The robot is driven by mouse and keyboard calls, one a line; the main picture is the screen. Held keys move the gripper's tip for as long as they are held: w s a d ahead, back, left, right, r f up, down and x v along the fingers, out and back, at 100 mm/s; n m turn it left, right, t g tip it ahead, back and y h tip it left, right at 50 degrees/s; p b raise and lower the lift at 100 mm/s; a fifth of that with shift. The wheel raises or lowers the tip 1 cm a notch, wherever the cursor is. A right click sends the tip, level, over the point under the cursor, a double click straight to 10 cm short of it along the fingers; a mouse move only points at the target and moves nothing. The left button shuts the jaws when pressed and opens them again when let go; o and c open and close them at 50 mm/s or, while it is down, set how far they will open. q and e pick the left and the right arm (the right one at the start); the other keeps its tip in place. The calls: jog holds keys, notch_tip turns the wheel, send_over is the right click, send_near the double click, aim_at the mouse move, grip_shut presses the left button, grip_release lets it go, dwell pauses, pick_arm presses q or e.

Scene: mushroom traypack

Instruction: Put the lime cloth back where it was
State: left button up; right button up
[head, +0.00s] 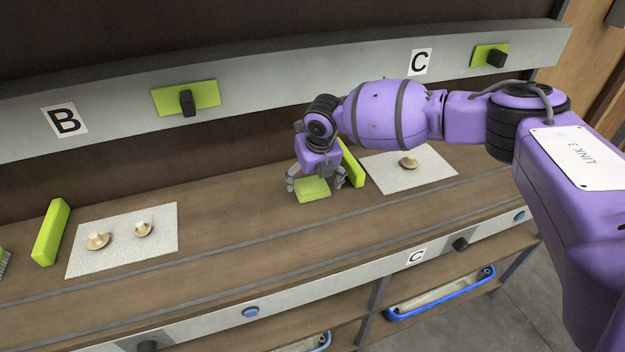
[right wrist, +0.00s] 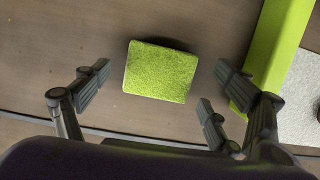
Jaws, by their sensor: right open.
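The lime cloth (head: 312,190) is a small folded square lying on the wooden bench, left of a lime bar. In the right wrist view the cloth (right wrist: 161,71) lies flat between and ahead of the fingers, with bench showing on both sides of it. My right gripper (head: 316,182) is open above the cloth, fingers on either side of it. In the right wrist view the fingers (right wrist: 155,100) are spread and hold nothing. My left gripper is not in view.
A lime bar (head: 352,163) stands just right of my right gripper, beside a pale mat (head: 435,176) with a mushroom (head: 409,162). Another lime bar (head: 51,232) and pale mat (head: 165,222) with two mushrooms lie left. Bench between is clear. Lime plates with black knobs are on the back rail (head: 290,92).

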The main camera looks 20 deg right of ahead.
aim_at(317, 201)
jog(key=v, duration=1.2)
jog(key=shift+p, duration=0.4)
